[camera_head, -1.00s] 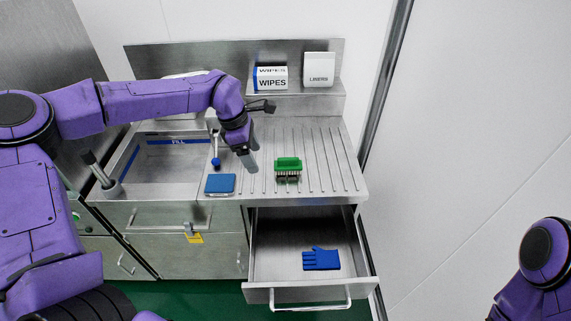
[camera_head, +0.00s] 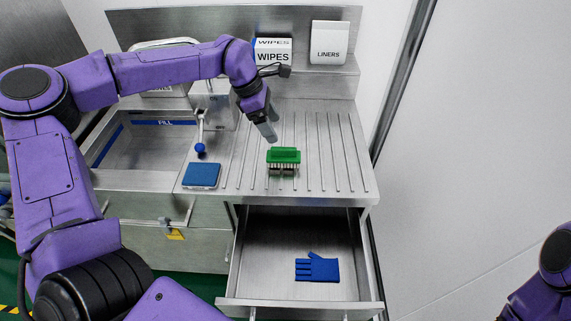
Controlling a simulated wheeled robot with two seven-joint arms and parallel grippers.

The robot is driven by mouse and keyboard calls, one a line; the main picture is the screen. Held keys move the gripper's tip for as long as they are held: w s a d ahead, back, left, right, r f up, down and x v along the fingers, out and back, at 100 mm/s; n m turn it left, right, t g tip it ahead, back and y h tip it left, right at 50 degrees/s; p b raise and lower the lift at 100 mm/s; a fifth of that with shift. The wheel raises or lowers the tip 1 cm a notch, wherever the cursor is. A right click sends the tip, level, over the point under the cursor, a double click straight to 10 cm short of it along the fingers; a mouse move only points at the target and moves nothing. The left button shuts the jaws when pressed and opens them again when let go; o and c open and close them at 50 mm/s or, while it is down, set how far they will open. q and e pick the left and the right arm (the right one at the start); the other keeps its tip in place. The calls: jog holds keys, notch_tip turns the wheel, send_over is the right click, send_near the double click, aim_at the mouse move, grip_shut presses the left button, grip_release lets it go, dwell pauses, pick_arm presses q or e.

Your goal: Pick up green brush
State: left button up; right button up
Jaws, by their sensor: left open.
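The green brush (camera_head: 284,156) stands on the ridged steel drainboard, green back up and pale bristles down. My left gripper (camera_head: 268,133) is open and empty. It points down just behind and slightly left of the brush in the head view, apart from it as far as I can tell. My right arm shows only at the lower right edge, and its gripper is out of view.
A blue sponge (camera_head: 201,175) lies left of the brush, beside the sink basin (camera_head: 146,150). A blue-knobbed lever (camera_head: 200,149) stands at the basin's right. Below, an open drawer (camera_head: 335,220) holds a blue glove (camera_head: 317,268). Wipes (camera_head: 273,52) and liners (camera_head: 329,42) boxes stand behind.

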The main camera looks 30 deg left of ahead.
aim_at(284, 148)
pick_arm(q)
jog(key=shift+w+f, duration=0.1)
jog(key=shift+f, duration=0.65)
jog(key=p+x, duration=0.3)
jog(key=x, duration=0.7)
jog(key=shift+d+f, duration=0.1)
jog(key=shift+d, duration=0.05)
jog(key=c, duration=1.1)
jog(key=shift+c, duration=0.3)
pick_arm(e)
notch_tip(284, 148, up, 2)
jog(key=shift+w+r, duration=0.1)
jog(key=shift+w, duration=0.05)
